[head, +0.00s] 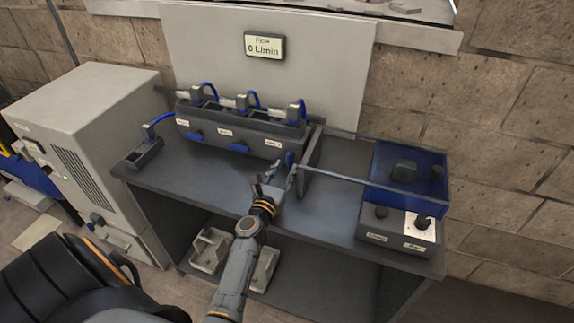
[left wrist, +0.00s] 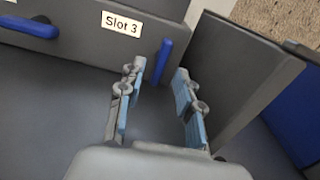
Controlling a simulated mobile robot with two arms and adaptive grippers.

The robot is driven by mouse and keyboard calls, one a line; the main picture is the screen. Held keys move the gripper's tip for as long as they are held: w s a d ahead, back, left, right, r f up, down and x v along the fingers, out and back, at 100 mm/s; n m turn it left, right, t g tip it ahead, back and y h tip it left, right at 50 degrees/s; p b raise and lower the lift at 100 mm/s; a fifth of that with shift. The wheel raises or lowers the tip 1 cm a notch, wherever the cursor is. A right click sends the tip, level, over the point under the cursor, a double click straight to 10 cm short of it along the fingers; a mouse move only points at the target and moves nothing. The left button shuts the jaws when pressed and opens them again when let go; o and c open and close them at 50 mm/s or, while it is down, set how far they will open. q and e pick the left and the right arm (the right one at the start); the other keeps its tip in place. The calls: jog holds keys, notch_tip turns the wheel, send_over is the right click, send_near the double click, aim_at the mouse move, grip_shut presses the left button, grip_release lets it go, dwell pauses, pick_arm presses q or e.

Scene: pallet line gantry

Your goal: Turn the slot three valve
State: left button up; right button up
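The slot three valve handle (left wrist: 164,60) is a blue lever on the dark manifold, right of the "Slot 3" label (left wrist: 121,23). It stands roughly upright in the left wrist view and shows in the head view at the manifold's right end (head: 289,158). My left gripper (head: 282,171) is in front of that handle. In the left wrist view its two fingers (left wrist: 159,70) are apart, with the handle showing between their tips. I cannot tell whether a finger touches it. My right gripper is in neither view.
The manifold (head: 240,130) has two other blue handles (head: 195,136), both lying level. A dark upright panel (head: 311,152) stands close right of the gripper. A control box (head: 397,232) and blue bin (head: 409,178) are at right. The display (head: 264,46) reads 0 L/min.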

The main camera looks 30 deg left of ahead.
pick_arm(q)
jog(key=v, duration=0.4)
jog(key=shift+s+d, duration=0.1)
jog(key=shift+s, duration=0.2)
dwell(0.3)
